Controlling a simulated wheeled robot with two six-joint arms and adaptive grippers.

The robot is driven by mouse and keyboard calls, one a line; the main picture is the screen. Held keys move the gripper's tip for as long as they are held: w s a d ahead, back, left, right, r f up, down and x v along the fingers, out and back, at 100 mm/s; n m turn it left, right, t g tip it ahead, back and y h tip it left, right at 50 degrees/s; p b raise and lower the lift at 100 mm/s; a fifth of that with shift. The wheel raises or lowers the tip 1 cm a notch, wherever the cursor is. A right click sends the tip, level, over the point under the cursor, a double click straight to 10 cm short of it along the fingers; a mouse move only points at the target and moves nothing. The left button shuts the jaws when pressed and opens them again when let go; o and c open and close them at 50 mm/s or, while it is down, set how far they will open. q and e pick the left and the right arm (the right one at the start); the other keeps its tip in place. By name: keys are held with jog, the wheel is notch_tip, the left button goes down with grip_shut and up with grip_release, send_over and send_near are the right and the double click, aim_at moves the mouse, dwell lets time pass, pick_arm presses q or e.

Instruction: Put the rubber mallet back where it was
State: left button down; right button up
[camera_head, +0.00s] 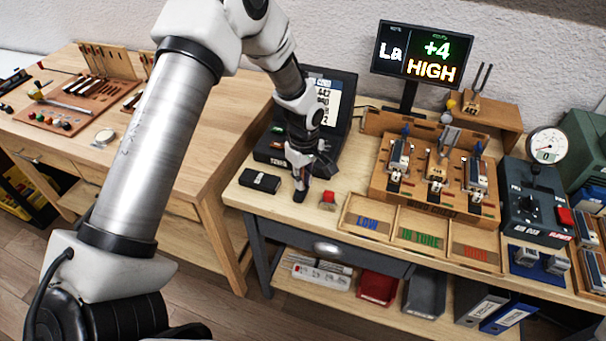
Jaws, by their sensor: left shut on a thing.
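My left gripper (301,193) points down at the front left of the workbench, between a black case and a small red-topped thing (328,200). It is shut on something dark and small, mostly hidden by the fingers. I cannot make out for sure whether this is the rubber mallet. I cannot clearly pick out a mallet elsewhere. My right gripper is not in view.
The black case (260,181) lies left of my gripper. A screen (420,55) reads "La +4 HIGH". A tool board (75,128) lies on the left table.

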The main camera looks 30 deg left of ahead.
pick_arm(q)
jog(key=shift+f, duration=0.2)
jog(key=c, duration=1.2)
grip_release()
jog(key=shift+o, duration=0.2)
notch_tip(320, 180, up, 12)
jog(key=shift+r+b, duration=0.15)
jog(key=shift+b, duration=1.05)
